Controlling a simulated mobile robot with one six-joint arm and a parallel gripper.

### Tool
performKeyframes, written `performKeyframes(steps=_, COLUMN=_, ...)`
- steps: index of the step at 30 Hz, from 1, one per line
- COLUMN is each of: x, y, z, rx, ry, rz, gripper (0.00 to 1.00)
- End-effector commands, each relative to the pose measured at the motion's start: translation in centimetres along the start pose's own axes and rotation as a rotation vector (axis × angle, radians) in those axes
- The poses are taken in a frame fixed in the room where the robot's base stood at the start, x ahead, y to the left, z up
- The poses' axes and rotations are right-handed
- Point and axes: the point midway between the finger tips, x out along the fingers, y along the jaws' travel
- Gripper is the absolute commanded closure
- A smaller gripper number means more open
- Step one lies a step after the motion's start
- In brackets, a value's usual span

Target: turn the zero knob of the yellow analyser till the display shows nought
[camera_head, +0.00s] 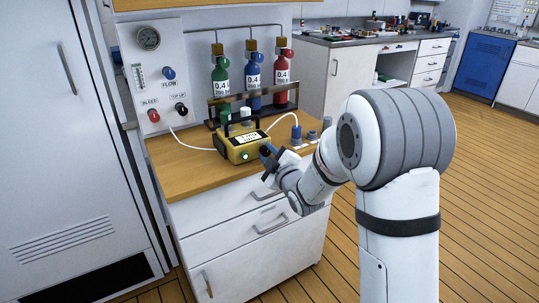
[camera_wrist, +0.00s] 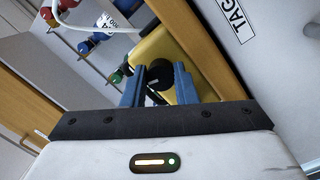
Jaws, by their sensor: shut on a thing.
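The yellow analyser (camera_head: 232,152) stands on the wooden counter, with a black handle frame and a small lit display (camera_head: 248,138) on top. The display's figures are too small to read surely. In the wrist view the black zero knob (camera_wrist: 160,72) sits between the two blue fingertips, against the yellow body (camera_wrist: 160,45). My gripper is shut on this knob.
Green (camera_head: 220,76), blue (camera_head: 253,76) and red (camera_head: 281,74) gas bottles stand behind in a rack. A white panel (camera_head: 155,60) with gauge and knobs is at the left. White tubes run to the analyser.

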Motion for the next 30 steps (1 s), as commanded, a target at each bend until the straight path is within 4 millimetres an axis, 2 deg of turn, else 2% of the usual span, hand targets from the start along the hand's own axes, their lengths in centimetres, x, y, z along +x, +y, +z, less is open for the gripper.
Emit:
performKeyframes(steps=14, x=0.04, y=-0.15, z=0.03, rx=0.114, ry=-0.003, rz=-0.008, gripper=0.97)
performKeyframes(steps=30, x=0.04, y=0.07, z=-0.02, rx=0.600, ry=-0.027, rz=-0.040, gripper=0.97)
